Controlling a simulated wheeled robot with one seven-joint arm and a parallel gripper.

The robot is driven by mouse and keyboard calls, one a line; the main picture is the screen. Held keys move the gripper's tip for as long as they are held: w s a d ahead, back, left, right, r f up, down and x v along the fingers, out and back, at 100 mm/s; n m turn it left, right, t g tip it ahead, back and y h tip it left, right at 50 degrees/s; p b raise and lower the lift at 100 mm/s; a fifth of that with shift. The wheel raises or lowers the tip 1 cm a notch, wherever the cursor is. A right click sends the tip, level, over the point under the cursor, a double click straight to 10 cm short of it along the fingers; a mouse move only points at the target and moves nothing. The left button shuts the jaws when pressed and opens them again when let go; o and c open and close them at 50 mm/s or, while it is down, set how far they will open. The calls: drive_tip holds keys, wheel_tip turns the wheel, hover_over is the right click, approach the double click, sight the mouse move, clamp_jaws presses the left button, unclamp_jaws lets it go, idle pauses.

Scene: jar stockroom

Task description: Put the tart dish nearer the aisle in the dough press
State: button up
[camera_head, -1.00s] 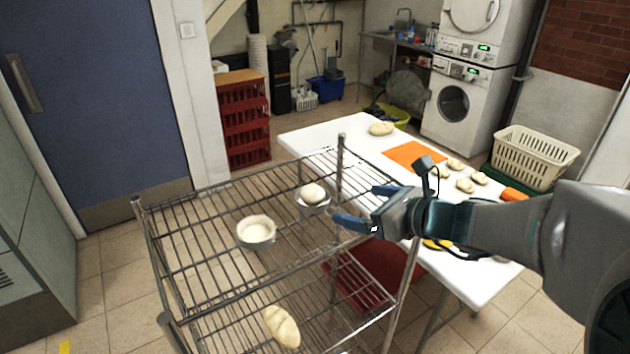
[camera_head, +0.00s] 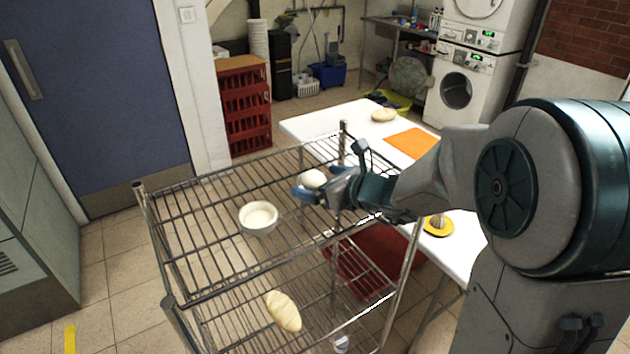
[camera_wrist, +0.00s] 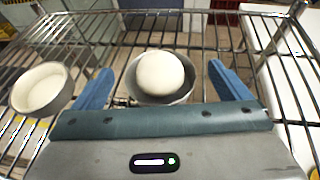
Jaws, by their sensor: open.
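A small round dish (camera_wrist: 160,97) with a smooth pale dough ball (camera_wrist: 160,73) on it stands on the top wire shelf. In the head view the ball (camera_head: 313,179) shows, but my gripper hides most of its dish. A second round dish (camera_head: 258,218) with pale filling stands to the left on the same shelf; the wrist view shows it too (camera_wrist: 42,89). My gripper (camera_head: 318,183) is open at the dish with the ball. In the wrist view its blue fingers are on either side of that dish, with gaps visible. I cannot identify a dough press.
The wire rack (camera_head: 200,265) has posts and raised rails; a long loaf (camera_head: 283,311) lies on a lower shelf. Behind is a white table (camera_head: 320,124) with an orange mat (camera_head: 411,143), a loaf (camera_head: 384,115) and a yellow disc-shaped item (camera_head: 438,227). Tiled floor lies left.

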drive_tip(key=shift+w+a+f, duration=0.1)
drive_tip(key=shift+w+a, duration=0.15)
drive_tip(key=c, duration=1.2)
